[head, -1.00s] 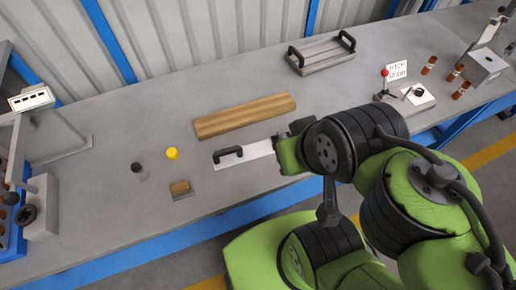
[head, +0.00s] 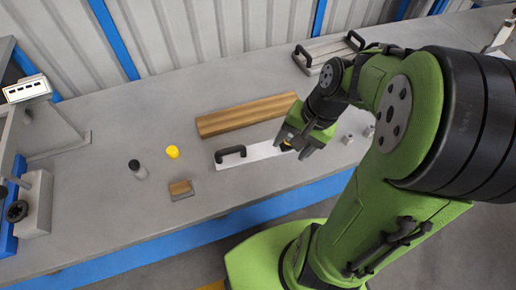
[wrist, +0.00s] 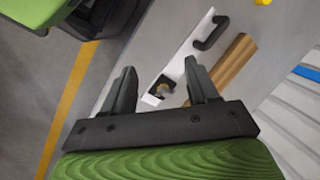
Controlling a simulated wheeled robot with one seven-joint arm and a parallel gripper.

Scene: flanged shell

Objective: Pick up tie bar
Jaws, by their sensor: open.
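A flat silver bar, apparently the tie bar (head: 262,151), lies on the grey bench with an upright black handle (head: 231,152) at its left end. In the wrist view the bar (wrist: 181,64) runs up and right from between my fingers, with its handle farther off. A black piece with a round grey and yellow part (wrist: 163,87) sits at its near end, seen between the fingers. My gripper (head: 293,148) is at the bar's right end. Its fingers (wrist: 160,68) are open with nothing gripped. Contact with the bar cannot be told.
A long wooden block (head: 248,115) lies just behind the bar. A yellow cylinder (head: 172,152), a black-topped cylinder (head: 138,169) and a small wooden-faced block (head: 181,189) stand to the left. A handled tray (head: 328,50) is at the back right.

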